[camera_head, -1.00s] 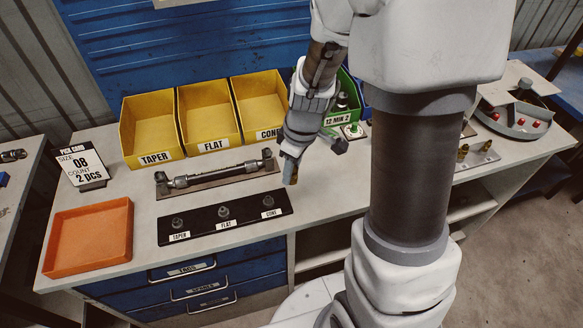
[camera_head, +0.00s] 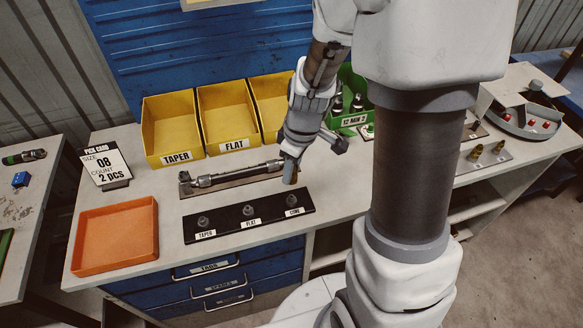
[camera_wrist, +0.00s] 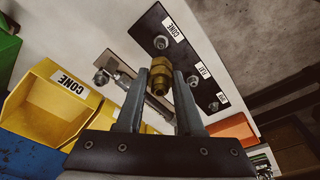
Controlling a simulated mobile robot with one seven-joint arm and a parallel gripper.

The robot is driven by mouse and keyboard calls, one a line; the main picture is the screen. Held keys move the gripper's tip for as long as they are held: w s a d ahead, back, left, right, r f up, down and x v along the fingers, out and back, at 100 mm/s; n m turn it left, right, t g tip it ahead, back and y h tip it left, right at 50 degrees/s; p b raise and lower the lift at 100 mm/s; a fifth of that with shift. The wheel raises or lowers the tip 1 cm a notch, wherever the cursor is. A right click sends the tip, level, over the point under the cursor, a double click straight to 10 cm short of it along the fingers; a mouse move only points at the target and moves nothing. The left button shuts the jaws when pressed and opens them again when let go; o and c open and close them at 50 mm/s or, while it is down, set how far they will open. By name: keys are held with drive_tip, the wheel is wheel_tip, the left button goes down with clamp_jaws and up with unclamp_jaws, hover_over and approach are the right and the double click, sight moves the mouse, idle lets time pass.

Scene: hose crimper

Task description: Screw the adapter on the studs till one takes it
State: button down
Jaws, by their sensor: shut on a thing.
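My gripper (camera_head: 289,172) is shut on a brass adapter (camera_wrist: 159,78), held between the two fingers (camera_wrist: 165,92) in the wrist view. The adapter is mostly hidden by the fingers in the head view. A black plate (camera_head: 222,228) on the bench carries three upright studs: the TAPER stud (camera_head: 203,221), the FLAT stud (camera_head: 248,210) and the CONE stud (camera_head: 292,199). My gripper is above the bench just behind the CONE stud. In the wrist view the adapter appears close to the CONE stud (camera_wrist: 161,42), and they look apart. The three studs look bare.
Behind the plate lies a metal hose assembly (camera_head: 235,175) on a strip. Yellow bins (camera_head: 174,158) stand at the back, with a green bin (camera_head: 349,122) on the right. An orange tray (camera_head: 115,265) and a pick card (camera_head: 103,166) are left. More brass fittings (camera_head: 477,151) stand on the right.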

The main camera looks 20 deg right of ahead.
drive_tip(key=shift+m, duration=0.3)
drive_tip(key=shift+f+b, duration=0.3)
drive_tip(key=shift+b, duration=0.05)
drive_tip(key=b, duration=0.5)
hover_over(291, 197)
wheel_tip(291, 197, down, 5)
drive_tip(key=shift+w+d+f, duration=0.1)
drive_tip(key=shift+b, duration=0.5)
idle(1.2)
drive_tip(key=shift+f+b, duration=0.75)
drive_tip(key=shift+b, duration=0.05)
